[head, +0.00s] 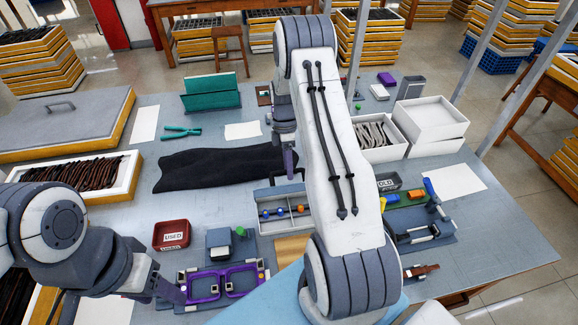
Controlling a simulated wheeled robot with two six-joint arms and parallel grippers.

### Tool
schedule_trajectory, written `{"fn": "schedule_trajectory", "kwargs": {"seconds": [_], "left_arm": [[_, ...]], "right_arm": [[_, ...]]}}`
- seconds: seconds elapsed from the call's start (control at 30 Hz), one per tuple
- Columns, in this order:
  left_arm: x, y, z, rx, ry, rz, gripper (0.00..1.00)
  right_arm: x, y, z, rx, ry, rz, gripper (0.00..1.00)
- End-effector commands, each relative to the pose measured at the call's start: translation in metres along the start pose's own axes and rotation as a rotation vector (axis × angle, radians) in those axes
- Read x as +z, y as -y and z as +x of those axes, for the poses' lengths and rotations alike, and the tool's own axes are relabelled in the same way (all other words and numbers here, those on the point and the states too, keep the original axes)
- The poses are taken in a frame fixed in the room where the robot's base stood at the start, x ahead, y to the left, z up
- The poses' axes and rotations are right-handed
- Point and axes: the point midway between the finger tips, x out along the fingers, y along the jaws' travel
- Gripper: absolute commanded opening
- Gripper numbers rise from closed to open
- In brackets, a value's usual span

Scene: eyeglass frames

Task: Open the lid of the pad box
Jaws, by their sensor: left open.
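No box in the head view is clearly marked as the pad box. A small grey-blue box (219,240) with a closed-looking top stands behind the purple eyeglass frame, a green knob beside it. A divided tray (266,196) with blue and orange balls lies right of it, partly hidden by my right arm. My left gripper (176,292) is open at the left end of the purple eyeglass frame (222,283); I cannot tell whether they touch. My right gripper (289,160) points down over the right end of the black cloth, mostly hidden; its jaws are unclear.
A red tray marked USED (171,235) is left of the grey-blue box. A black cloth (210,168) lies behind. A dark tray marked OLD (389,182) and a fixture (425,231) stand right. A white box of dark frames (82,178) is left.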

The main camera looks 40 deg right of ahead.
Motion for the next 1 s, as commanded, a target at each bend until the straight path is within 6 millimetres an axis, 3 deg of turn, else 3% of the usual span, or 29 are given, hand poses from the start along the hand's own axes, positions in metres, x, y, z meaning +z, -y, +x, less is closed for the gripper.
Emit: {"fn": "schedule_trajectory", "kwargs": {"seconds": [0.27, 0.7, 1.0], "left_arm": [[0.000, 0.000, 0.003, 0.000, 0.000, 0.000, 0.56], [0.001, 0.002, 0.021, 0.000, 0.000, 0.001, 0.56], [0.001, 0.002, 0.023, 0.000, 0.000, 0.001, 0.56]], "right_arm": [[0.001, -0.001, -0.010, 0.004, -0.001, 0.002, 0.49], [0.001, -0.001, -0.089, 0.005, -0.001, 0.001, 0.49], [0.001, 0.001, -0.106, 0.000, -0.001, 0.001, 0.49]]}}
